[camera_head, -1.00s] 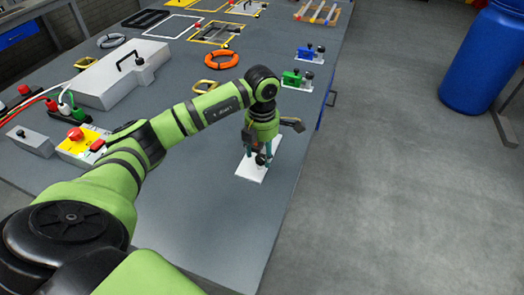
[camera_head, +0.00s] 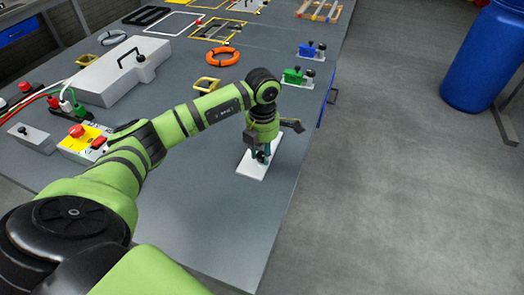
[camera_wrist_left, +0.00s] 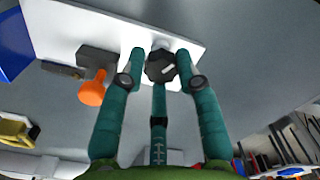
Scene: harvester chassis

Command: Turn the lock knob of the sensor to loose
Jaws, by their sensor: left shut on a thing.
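The sensor's white base plate (camera_head: 252,170) lies on the grey table, below my left gripper (camera_head: 261,155). In the left wrist view the plate (camera_wrist_left: 100,25) fills the top, with a dark, faceted lock knob (camera_wrist_left: 160,65) bearing a white mark. The fingers of my left gripper (camera_wrist_left: 160,75) are around this knob and shut on it. A grey block (camera_wrist_left: 98,58) with an orange rounded part (camera_wrist_left: 93,90) sits beside the knob. In the head view the gripper hides most of the sensor. My right gripper is out of view.
A green unit (camera_head: 297,77) and a blue unit (camera_head: 311,50) stand on white plates near the table's right edge. The table's near part is clear.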

